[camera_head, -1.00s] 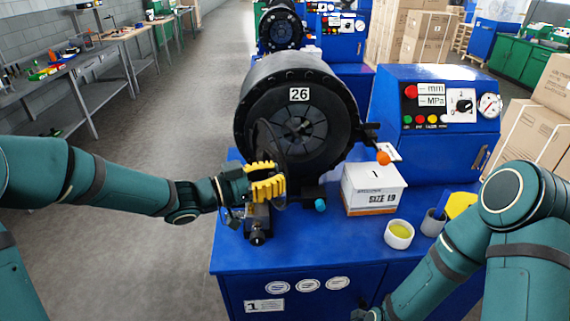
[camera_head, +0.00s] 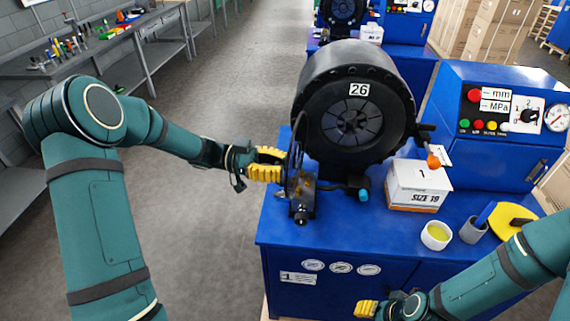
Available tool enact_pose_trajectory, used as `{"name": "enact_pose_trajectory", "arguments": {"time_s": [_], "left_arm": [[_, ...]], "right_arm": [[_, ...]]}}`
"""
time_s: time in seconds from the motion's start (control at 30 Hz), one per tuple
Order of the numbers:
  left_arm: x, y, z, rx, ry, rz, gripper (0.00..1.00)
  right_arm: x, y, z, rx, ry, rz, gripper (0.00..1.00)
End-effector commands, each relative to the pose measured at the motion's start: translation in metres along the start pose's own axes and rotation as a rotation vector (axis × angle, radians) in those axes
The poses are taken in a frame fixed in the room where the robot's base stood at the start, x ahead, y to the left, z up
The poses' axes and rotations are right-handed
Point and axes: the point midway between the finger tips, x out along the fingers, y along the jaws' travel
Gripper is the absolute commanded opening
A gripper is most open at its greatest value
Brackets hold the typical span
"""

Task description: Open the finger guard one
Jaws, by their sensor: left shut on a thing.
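The crimper (camera_head: 352,125) marked 26 stands on the blue cabinet (camera_head: 285,235) labelled 1. The finger guard (camera_head: 298,160), a thin dark see-through disc, is at the left front of the crimper's round die opening. It shows nearly edge-on, and the dies are uncovered. My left gripper (camera_head: 268,165), with yellow fingers, is at the guard's left edge and shut on it; the exact contact is hard to see. My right gripper (camera_head: 367,309) is low in front of the cabinet, away from the guard; its finger gap is not clear.
A black device (camera_head: 302,205) stands on the cabinet below the guard. A SIZE 19 box (camera_head: 418,186), a cup of yellow liquid (camera_head: 436,236) and a grey cup (camera_head: 473,230) are to the right. An orange-knobbed lever (camera_head: 433,161) juts from the crimper. The aisle at left is clear.

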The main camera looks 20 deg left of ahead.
Motion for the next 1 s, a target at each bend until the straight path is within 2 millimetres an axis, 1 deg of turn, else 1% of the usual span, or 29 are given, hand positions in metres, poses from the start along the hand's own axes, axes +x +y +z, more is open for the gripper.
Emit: {"name": "enact_pose_trajectory", "arguments": {"time_s": [0.03, 0.37, 0.4, 0.47, 0.73, 0.83, 0.93, 1.0], "left_arm": [[0.000, -0.001, -0.003, 0.006, 0.004, 0.002, 0.00], [0.000, -0.001, -0.004, 0.006, 0.005, 0.002, 0.00], [0.000, -0.001, -0.004, 0.007, 0.005, 0.002, 0.36], [0.000, -0.001, -0.003, 0.006, 0.004, 0.002, 0.56], [0.000, -0.001, -0.001, 0.003, 0.002, 0.001, 0.56], [-0.003, -0.001, -0.001, 0.002, 0.002, 0.000, 0.56], [-0.013, -0.001, -0.001, 0.003, 0.001, -0.001, 0.56], [-0.025, -0.001, -0.001, 0.004, 0.000, -0.002, 0.56]], "right_arm": [[-0.001, 0.000, 0.000, 0.000, 0.000, 0.000, 0.47], [0.000, 0.000, 0.000, 0.000, 0.000, 0.000, 0.47], [-0.001, 0.000, 0.000, 0.000, 0.000, 0.000, 0.47], [0.000, 0.000, 0.000, 0.000, 0.000, 0.000, 0.47], [0.000, 0.000, 0.000, 0.000, 0.001, 0.000, 0.47], [0.000, 0.000, 0.000, 0.000, 0.001, 0.000, 0.47], [0.000, 0.000, 0.000, 0.000, 0.001, 0.000, 0.47], [0.000, 0.000, 0.000, 0.000, 0.001, 0.000, 0.47]]}}
